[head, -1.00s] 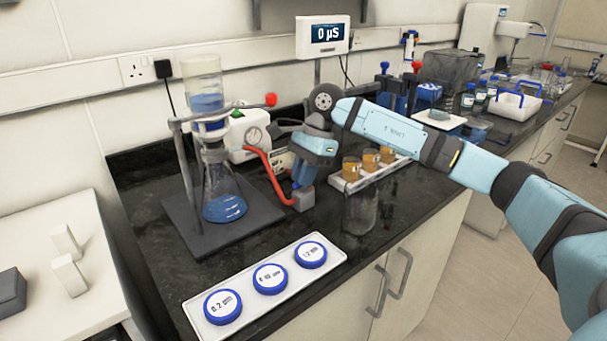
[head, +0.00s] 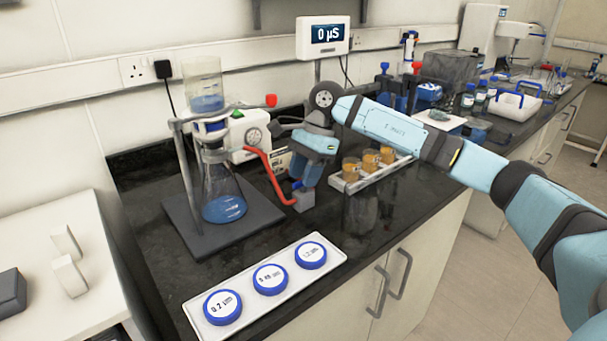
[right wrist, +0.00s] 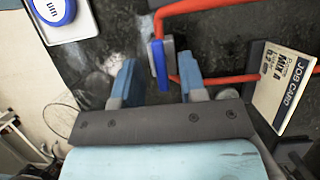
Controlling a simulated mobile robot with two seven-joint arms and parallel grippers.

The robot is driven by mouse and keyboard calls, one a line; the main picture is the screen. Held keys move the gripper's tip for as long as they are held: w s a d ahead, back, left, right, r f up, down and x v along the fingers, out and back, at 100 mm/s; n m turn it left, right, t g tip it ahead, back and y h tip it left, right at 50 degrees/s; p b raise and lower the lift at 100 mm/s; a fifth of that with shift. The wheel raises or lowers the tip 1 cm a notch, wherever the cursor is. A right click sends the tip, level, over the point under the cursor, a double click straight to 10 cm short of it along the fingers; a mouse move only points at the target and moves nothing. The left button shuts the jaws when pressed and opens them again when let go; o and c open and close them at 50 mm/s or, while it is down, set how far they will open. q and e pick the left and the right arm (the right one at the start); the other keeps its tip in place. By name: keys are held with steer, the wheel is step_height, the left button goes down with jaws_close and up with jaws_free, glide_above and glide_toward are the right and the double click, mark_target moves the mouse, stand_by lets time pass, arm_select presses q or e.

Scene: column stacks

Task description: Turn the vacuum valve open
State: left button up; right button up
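The vacuum valve is a small grey block (head: 304,198) on the red hose, with a blue lever (right wrist: 160,65). In the right wrist view the lever lies lengthwise between the two blue fingers of my right gripper (right wrist: 156,78). The fingers are spread, with a visible gap on each side of the lever. In the head view my right gripper (head: 307,180) is just above the valve and partly hides its lever. My left gripper is not in view.
A filter flask (head: 223,207) with blue liquid and a funnel (head: 204,85) stands left of the valve. A pump (head: 245,130), a job card (right wrist: 285,85) and a rack of amber jars (head: 372,175) are close by. A tray of filter discs (head: 333,259) is in front.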

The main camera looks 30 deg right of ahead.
steer(key=v, duration=0.3)
steer(key=shift+d, duration=0.15)
steer(key=d, duration=0.7)
steer(key=w+d+p, duration=0.1)
steer(key=d, duration=0.2)
steer(key=shift+d+f, duration=0.15)
steer(key=shift+f, duration=0.1)
steer(key=shift+d, duration=0.6)
